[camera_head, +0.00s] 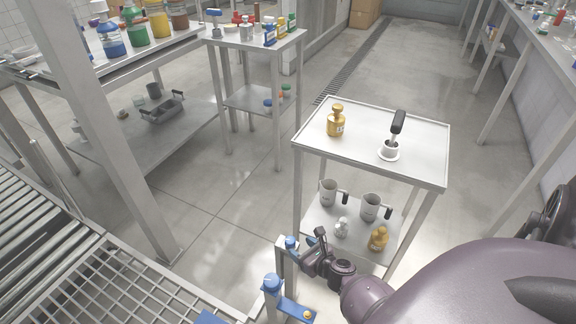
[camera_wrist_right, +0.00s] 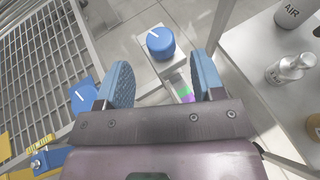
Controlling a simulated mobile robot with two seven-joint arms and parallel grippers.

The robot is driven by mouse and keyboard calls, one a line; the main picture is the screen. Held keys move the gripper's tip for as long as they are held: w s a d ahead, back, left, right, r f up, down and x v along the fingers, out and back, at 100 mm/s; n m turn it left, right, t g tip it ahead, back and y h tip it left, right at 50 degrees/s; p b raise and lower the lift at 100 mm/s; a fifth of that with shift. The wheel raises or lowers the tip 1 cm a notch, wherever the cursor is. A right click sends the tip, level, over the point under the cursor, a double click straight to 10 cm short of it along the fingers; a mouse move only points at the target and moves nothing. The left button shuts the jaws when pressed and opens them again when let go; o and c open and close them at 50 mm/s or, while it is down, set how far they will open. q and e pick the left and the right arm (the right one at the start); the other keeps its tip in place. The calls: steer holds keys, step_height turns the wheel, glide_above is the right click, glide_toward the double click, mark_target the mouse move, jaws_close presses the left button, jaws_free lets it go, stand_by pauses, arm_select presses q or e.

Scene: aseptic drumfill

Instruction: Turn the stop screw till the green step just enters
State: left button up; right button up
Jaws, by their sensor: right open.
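A blue knob with a white line (camera_wrist_right: 160,42) tops a grey post, just beyond my right gripper's fingertips (camera_wrist_right: 163,72) in the right wrist view. It also shows in the head view (camera_head: 291,243), beside the right gripper (camera_head: 306,252). The right gripper is open, its two blue pads apart with no knob between them. A second blue knob with a white line (camera_wrist_right: 84,97) is left of the left pad; it also shows in the head view (camera_head: 271,283). A small green and purple patch (camera_wrist_right: 186,92) shows between the fingers. I cannot tell which knob is the stop screw.
A grating (camera_head: 95,275) and rollers (camera_head: 30,225) lie left.

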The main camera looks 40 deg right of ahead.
mark_target(292, 241)
steer(key=x, duration=0.1)
steer(key=b+x, duration=0.1)
steer(key=x, duration=0.3)
steer(key=shift+f, duration=0.25)
arm_select(q)
steer(key=shift+w+d+r+m+t+b, duration=0.1)
steer(key=shift+w+d+m+t+b, duration=0.1)
steer(key=shift+w, duration=0.3)
steer(key=shift+w+d+r+m+t+b, duration=0.1)
steer(key=shift+w+m+b, duration=0.1)
steer(key=shift+w, duration=0.3)
arm_select(e)
steer(key=shift+x, duration=0.75)
arm_select(q)
steer(key=shift+s+a+f, duration=0.1)
arm_select(e)
steer(key=shift+w+a+r, duration=0.1)
steer(key=shift+r, duration=0.05)
steer(key=shift+c, duration=0.4)
steer(key=c, duration=0.8)
arm_select(q)
steer(key=shift+s+f, duration=0.1)
steer(key=shift+s, duration=0.1)
arm_select(e)
steer(key=shift+n+y, duration=0.3)
steer(key=shift+y, duration=0.1)
